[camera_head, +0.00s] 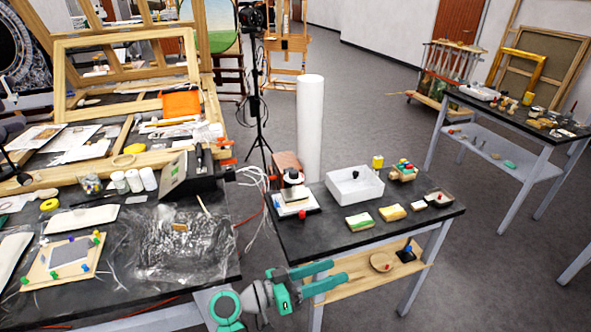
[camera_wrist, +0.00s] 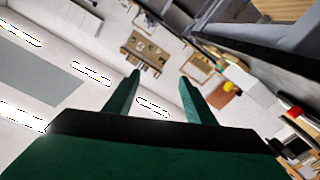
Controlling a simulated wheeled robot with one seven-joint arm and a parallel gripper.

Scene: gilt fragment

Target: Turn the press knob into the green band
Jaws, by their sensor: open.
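My gripper (camera_head: 337,273) is in front of the small black-topped table (camera_head: 330,240), below its top, with its green fingers pointing right. Its jaws are open and empty; the wrist view shows the two fingers (camera_wrist: 160,78) apart with nothing between them. On the table's left side stands a small device with a white base (camera_head: 310,204), a block on top, a dark round part (camera_head: 293,176) behind it and a red ball-like knob (camera_head: 302,215) at its front. I cannot tell for sure which is the press knob. No green band can be made out.
A white tray (camera_head: 340,188), a yellow-green block (camera_head: 360,221) and several small items share the small table. A cluttered bench (camera_head: 75,290) with plastic sheeting lies left. A white column (camera_head: 310,120) stands behind.

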